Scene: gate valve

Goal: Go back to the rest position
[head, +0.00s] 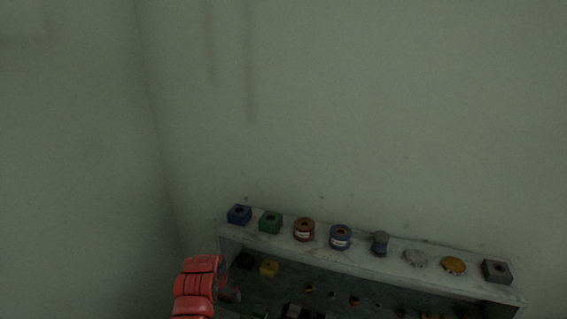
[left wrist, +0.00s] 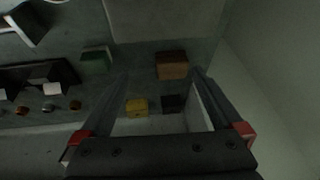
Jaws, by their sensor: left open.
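My left arm's red segments (head: 198,287) rise at the bottom of the head view, in front of the left end of a grey shelf unit (head: 375,267). In the left wrist view my left gripper (left wrist: 156,82) is open, its two dark fingers spread apart with red parts at their bases. Nothing is held between the fingers. A brown block (left wrist: 171,65), a yellow block (left wrist: 137,106) and a dark block (left wrist: 173,104) show beyond and between the fingers, apart from them as far as I can tell. My right gripper is not in view.
On the shelf top stand a blue block (head: 239,214), a green block (head: 270,222), a red spool (head: 304,229), a blue spool (head: 340,237) and several other parts. Smaller parts sit in the dark shelf below. Bare walls (head: 350,100) rise behind and left.

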